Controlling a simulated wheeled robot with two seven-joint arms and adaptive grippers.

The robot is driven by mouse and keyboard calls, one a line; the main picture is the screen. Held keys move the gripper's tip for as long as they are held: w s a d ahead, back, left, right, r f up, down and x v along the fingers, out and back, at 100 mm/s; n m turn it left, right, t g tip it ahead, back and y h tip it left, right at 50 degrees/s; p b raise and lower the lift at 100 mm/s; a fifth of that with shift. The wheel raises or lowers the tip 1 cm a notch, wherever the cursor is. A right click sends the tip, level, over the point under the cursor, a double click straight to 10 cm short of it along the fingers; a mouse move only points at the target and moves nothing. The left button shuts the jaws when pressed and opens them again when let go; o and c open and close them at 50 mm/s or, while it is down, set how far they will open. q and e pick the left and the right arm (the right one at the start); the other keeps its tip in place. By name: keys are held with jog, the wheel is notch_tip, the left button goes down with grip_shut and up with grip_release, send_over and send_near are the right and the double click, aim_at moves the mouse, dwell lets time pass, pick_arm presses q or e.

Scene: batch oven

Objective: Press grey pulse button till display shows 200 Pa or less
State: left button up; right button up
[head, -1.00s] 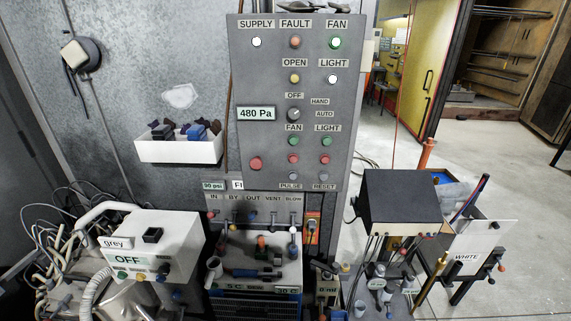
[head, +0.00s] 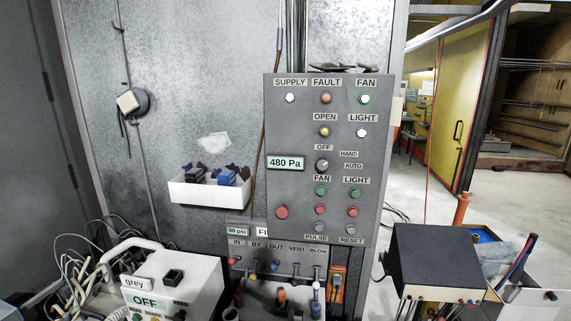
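A grey control panel (head: 300,190) stands upright in the middle of the head view. Its display (head: 285,163) reads 480 Pa. The grey pulse button (head: 319,227) is near the panel's lower edge, just above the PULSE label (head: 316,238). A similar grey button (head: 351,228) sits to its right above the RESET label. A large red button (head: 281,212) is to its left. Green and red buttons sit above it. Nothing covers the pulse button. Neither of my grippers is in view.
A white box labelled grey and OFF (head: 200,281) stands at lower left, with cables beside it. A row of valves (head: 290,272) is below the panel. A black-topped box (head: 438,255) stands at lower right. A white bin (head: 206,194) hangs on the wall. Open floor lies at right.

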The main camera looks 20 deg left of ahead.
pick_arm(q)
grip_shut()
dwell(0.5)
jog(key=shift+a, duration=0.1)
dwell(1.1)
